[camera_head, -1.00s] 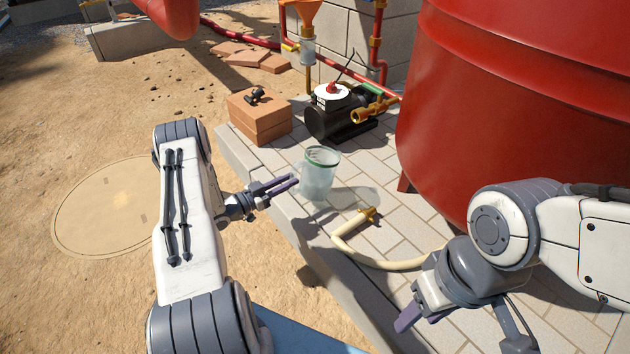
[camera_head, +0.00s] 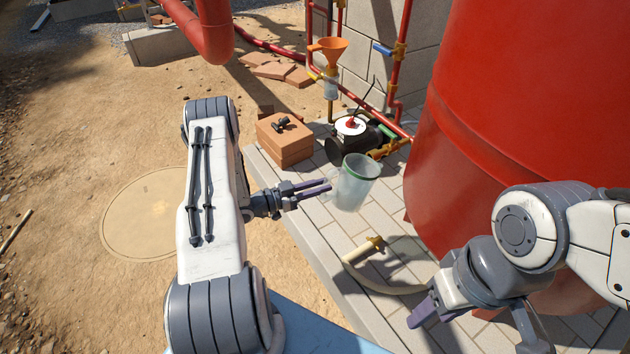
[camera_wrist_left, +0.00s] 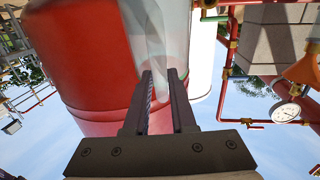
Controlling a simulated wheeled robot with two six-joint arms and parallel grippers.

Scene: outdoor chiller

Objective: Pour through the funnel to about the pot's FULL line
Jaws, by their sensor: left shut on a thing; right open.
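A translucent jug (camera_head: 355,190) with a green rim hangs above the paving in the head view, roughly upright. My left gripper (camera_head: 327,188) is shut on its handle side. In the left wrist view the jug (camera_wrist_left: 172,35) shows between and beyond the fingers (camera_wrist_left: 161,85). Whether it holds liquid is hard to tell. The orange funnel (camera_head: 330,50) stands on the pipework at the back, above a small clear pot (camera_head: 331,88), away from the jug. The pot's FULL line is too small to see. My right gripper (camera_head: 450,308) is open and empty at the lower right.
A black pump (camera_head: 347,147) stands behind the jug, beside stacked bricks (camera_head: 285,145) with a small dark object on top. A large red tank (camera_head: 520,120) fills the right. A pale hose (camera_head: 370,280) lies on the paving. Red pipes (camera_head: 403,60) flank the funnel.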

